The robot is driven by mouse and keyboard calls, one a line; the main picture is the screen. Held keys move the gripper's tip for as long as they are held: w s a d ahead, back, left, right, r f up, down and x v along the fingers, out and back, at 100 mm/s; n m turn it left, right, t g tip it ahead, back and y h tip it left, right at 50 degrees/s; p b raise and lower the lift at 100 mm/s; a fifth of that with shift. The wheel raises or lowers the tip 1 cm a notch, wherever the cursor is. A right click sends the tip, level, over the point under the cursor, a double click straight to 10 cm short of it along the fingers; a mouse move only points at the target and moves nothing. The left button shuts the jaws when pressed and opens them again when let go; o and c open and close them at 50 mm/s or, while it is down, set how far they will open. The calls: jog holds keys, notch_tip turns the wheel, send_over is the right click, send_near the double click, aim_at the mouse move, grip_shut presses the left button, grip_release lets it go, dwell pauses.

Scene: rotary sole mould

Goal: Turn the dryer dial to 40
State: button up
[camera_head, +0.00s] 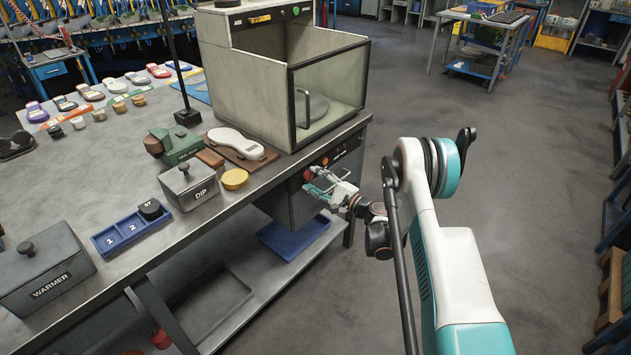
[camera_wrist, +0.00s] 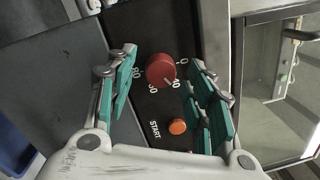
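The red dryer dial (camera_wrist: 160,68) sits on a dark panel in the wrist view, with white numbers around it. Its white mark points down and right, close to the "40" label (camera_wrist: 176,84). My gripper (camera_wrist: 163,60) is open, with one green-padded finger on each side of the dial and a visible gap to it. In the head view my gripper (camera_head: 322,188) is at the panel below the dryer (camera_head: 262,85), and the dial (camera_head: 308,176) shows just beyond it.
An orange start button (camera_wrist: 177,127) is beside the dial, near the right finger. The dryer's glass door (camera_head: 328,95) is above the panel. A yellow pot (camera_head: 235,179) and a "DIP" box (camera_head: 188,186) stand on the bench.

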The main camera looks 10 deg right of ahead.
jog(key=shift+s, duration=0.1)
jog(key=v, duration=0.7)
jog(key=shift+d, duration=0.15)
jog(key=shift+s, duration=0.1)
jog(key=s+a+r+n+g+h, duration=0.1)
jog(key=s+a+r+n+g, duration=0.15)
jog(key=r, duration=0.35)
jog(key=s+a+r+n+g+h, duration=0.1)
jog(key=a+r+n, duration=0.15)
jog(key=r, duration=0.45)
jog(key=s+a+r+n+g+h, duration=0.1)
jog(key=a+r+g, duration=0.15)
jog(key=r, duration=0.35)
jog(key=s+a+r+n+h, duration=0.1)
jog(key=s+r+n+h, duration=0.15)
jog(key=s, duration=0.35)
jog(key=s+a+r+n+h, duration=0.1)
jog(key=s+r, duration=0.3)
jog(key=s, duration=0.3)
jog(key=s+d+n+h, duration=0.2)
jog(key=s+n, duration=0.1)
jog(key=s, duration=0.8)
jog(key=s+d+n+g+h, duration=0.1)
jog(key=s+d+n+h, duration=0.1)
jog(key=s, duration=1)
jog(key=shift+s+d+n+g+h, duration=0.25)
jog(key=shift+s+n+g+h, duration=0.15)
jog(key=shift+h, duration=0.35)
